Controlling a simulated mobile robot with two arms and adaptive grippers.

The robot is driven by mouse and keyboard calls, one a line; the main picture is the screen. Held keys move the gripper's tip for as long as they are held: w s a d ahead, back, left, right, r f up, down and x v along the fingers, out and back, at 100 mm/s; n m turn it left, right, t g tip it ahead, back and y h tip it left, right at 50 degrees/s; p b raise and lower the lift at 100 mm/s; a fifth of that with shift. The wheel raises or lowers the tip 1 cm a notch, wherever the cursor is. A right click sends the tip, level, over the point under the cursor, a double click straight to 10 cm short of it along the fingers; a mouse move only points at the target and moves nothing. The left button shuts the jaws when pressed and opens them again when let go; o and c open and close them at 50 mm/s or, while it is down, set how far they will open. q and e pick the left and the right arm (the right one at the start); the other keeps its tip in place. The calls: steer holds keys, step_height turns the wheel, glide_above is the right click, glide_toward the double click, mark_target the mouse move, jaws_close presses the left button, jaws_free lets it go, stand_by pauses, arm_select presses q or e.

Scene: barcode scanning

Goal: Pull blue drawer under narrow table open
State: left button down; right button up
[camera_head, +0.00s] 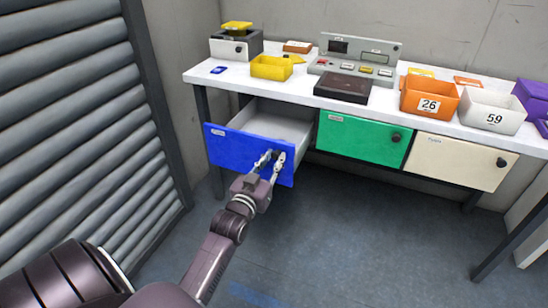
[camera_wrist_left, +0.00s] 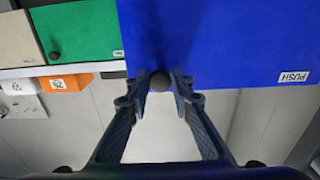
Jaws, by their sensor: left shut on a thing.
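The blue drawer (camera_head: 235,147) under the narrow white table (camera_head: 215,78) is pulled partly out, and its grey inside shows behind the front panel. My left gripper (camera_head: 270,158) is at the right part of the blue front and is shut on its dark round knob. In the left wrist view the knob (camera_wrist_left: 160,81) sits between the two fingertips, with the blue front (camera_wrist_left: 225,45) behind it. My right gripper is in neither view.
A green drawer (camera_head: 355,138) and a cream drawer (camera_head: 450,160) are closed to the right. Yellow, orange 26 and white 59 bins stand on the table with a control panel (camera_head: 360,50). A grey roller shutter (camera_head: 70,110) is at left. The floor in front is clear.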

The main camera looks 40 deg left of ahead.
arm_select(q)
steer(key=c, duration=1.7)
jaws_free()
steer(key=v, duration=1.2)
